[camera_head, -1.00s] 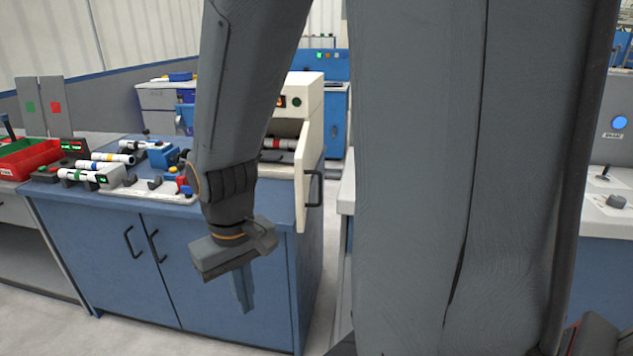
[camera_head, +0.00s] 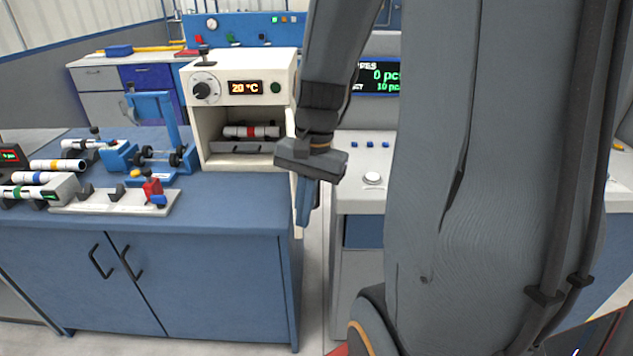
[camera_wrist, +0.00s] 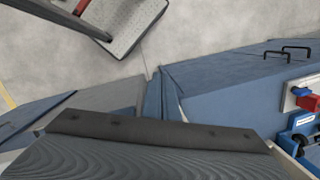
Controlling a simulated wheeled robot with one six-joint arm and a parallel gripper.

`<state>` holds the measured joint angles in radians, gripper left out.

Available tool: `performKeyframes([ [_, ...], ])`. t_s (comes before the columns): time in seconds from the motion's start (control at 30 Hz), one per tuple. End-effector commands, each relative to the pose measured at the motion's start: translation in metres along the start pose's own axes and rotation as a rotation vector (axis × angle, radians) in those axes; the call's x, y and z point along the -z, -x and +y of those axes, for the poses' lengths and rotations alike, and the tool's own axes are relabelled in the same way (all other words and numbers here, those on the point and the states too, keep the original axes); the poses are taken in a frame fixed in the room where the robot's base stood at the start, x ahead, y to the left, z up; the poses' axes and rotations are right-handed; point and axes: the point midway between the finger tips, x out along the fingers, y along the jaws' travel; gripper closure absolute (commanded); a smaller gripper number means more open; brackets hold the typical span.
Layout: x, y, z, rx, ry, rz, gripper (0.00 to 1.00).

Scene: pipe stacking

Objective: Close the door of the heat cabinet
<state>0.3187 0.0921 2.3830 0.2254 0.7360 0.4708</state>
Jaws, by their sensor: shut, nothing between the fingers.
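The heat cabinet (camera_head: 206,118) is a cream box with a dial and a "20 °C" display on the blue bench. Its front is open, and a white pipe with a red band (camera_head: 251,132) lies inside. My gripper (camera_head: 303,223) is shut and empty, pointing down at the bench's front right corner, just in front of the door. I cannot tell whether it touches the door. Its fingers also show in the wrist view (camera_wrist: 158,98).
Several banded pipes (camera_head: 57,165), a white fixture (camera_head: 115,203) and a blue vise-like device (camera_head: 155,120) are on the bench left of the cabinet. A pale counter (camera_head: 360,190) with buttons stands to the right, across a narrow gap.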

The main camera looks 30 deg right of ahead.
Motion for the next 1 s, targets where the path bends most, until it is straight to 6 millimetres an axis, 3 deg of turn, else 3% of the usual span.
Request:
performKeyframes([
  [0.03,0.015,0.021,0.008,0.026,-0.155,-0.016,1.0],
  [0.2,0.059,0.067,0.027,0.115,-0.642,-0.091,1.0],
  [0.3,0.078,0.086,0.038,0.154,-0.844,-0.13,1.0],
  [0.47,0.094,0.102,0.048,0.189,-1.015,-0.169,1.0],
  [0.67,0.096,0.09,0.045,0.193,-1.049,-0.181,1.0],
  [1.0,0.092,0.028,0.03,0.189,-1.045,-0.18,1.0],
])
